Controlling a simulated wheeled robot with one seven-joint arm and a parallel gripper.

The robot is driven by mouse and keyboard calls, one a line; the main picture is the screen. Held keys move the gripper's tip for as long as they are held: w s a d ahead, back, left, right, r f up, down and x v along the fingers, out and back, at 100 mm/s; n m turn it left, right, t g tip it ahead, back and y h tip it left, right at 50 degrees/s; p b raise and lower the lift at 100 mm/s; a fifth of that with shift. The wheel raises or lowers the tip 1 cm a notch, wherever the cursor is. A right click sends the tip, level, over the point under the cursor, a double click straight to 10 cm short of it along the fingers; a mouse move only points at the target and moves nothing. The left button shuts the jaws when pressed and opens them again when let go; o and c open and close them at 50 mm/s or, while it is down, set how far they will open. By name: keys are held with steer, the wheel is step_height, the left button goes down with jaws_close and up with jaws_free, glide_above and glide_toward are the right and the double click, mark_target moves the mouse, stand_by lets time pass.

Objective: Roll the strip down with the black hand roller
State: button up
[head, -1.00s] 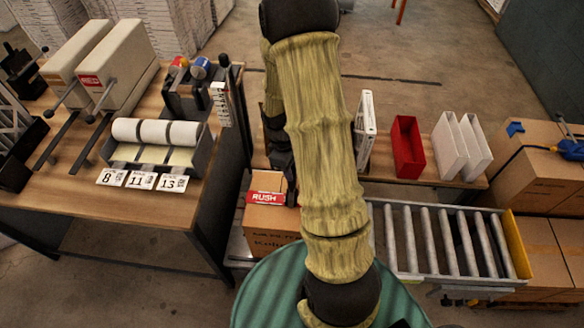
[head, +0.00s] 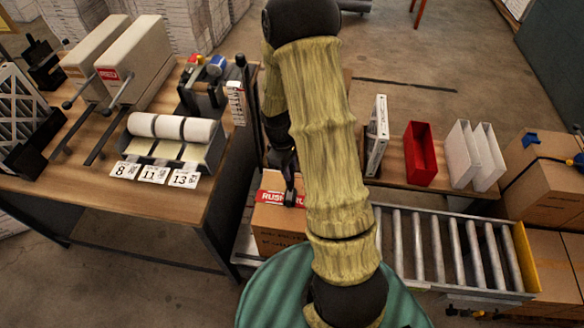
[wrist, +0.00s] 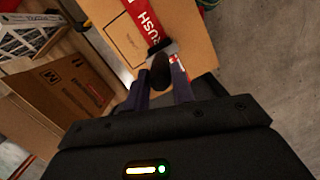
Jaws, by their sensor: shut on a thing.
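The red strip marked RUSH lies on a cardboard carton (head: 272,228) low in the middle of the head view; the strip (head: 271,196) runs across its top. In the wrist view the strip (wrist: 140,14) runs down the carton (wrist: 190,28) towards the roller. My gripper (wrist: 160,88) is shut on the black hand roller (wrist: 160,70), whose dark handle shows between the two fingers. The roller's grey head is at the strip's near end; whether it touches the strip I cannot tell. In the head view my arm hides part of the carton.
A roller conveyor (head: 450,248) lies right of the carton. A workbench (head: 120,205) with a label-roll dispenser (head: 200,150) stands to the left. A red bin (head: 420,155) and white bins stand on a shelf behind. More cartons (head: 548,180) are at far right.

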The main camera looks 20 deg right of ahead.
steer(key=shift+w+a+f, duration=0.1)
steer(key=shift+w+a, duration=0.2)
steer(key=shift+a, duration=0.2)
steer(key=shift+w+a+f, duration=0.1)
steer(key=shift+w+a, duration=0.15)
steer(key=shift+a, duration=0.2)
steer(key=shift+w+a+r+p, duration=0.1)
steer(key=shift+w+a+p, duration=0.05)
steer(key=shift+w+a, duration=0.4)
steer(key=shift+w+a+r+p, duration=0.15)
steer(key=shift+w+a, duration=0.15)
steer(key=shift+a, duration=0.4)
steer(key=shift+f, duration=0.1)
steer(key=shift+w+a+p, duration=0.15)
steer(key=shift+w+a, duration=0.3)
steer(key=shift+a, duration=0.2)
steer(key=shift+w+a+p, duration=0.15)
steer(key=shift+w+a, duration=0.3)
steer(key=shift+a, duration=0.15)
steer(key=shift+r, duration=0.25)
step_height(320, 180, up, 8)
steer(key=p, duration=0.6)
steer(key=shift+f, duration=0.1)
